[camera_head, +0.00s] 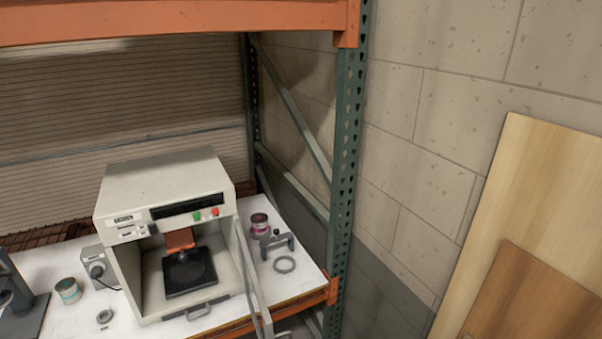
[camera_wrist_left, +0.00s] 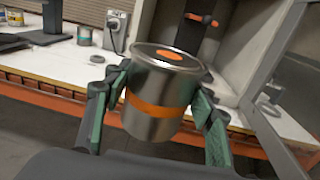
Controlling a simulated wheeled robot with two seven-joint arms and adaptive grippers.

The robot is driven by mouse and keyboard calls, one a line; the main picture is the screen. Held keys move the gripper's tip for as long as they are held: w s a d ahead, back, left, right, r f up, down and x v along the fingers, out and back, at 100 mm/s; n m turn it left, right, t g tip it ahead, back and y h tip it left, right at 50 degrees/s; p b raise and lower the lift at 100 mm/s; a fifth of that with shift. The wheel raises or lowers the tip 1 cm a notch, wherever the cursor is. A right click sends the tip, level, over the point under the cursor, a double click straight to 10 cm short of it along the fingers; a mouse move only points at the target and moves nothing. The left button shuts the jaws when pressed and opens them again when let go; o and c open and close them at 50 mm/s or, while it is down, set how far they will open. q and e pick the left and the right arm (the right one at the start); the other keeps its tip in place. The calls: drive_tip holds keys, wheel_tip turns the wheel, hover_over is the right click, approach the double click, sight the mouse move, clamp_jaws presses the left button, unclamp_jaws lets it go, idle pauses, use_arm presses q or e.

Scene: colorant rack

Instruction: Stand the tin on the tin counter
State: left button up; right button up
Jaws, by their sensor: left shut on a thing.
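In the left wrist view, a silver tin (camera_wrist_left: 172,84) with an orange band and an orange spot on its lid is held between the green fingers of my left gripper (camera_wrist_left: 162,88). The tin is lid up and slightly tilted in the picture, in front of the counter's orange front beam. The white counter (camera_wrist_left: 65,66) lies behind it and also shows in the head view (camera_head: 307,265). Which part is the tin counter I cannot tell. Neither gripper nor the held tin shows in the head view.
A grey machine (camera_head: 165,180) with an open front and a black plate (camera_head: 190,274) stands on the counter, its door (camera_head: 253,285) swung out. A teal-banded tin (camera_head: 68,290) stands left; a pink-banded tin (camera_head: 260,224), a handled tool (camera_head: 277,244) and a ring (camera_head: 285,265) are right.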

use_arm(q)
drive_tip(key=s+d+f+m+t+h+b, duration=0.1)
drive_tip(key=d+f+m+h+b, duration=0.1)
drive_tip(key=d, duration=0.6)
drive_tip(key=s+d+f+m+t+h+b, duration=0.1)
drive_tip(key=d+m+h+b, duration=0.2)
drive_tip(key=d+h, duration=0.4)
drive_tip(key=shift+s+d+f+m+t+h, duration=0.3)
drive_tip(key=shift+d+f+m+t, duration=0.1)
drive_tip(key=shift+d+m, duration=0.35)
drive_tip(key=shift+a, duration=0.1)
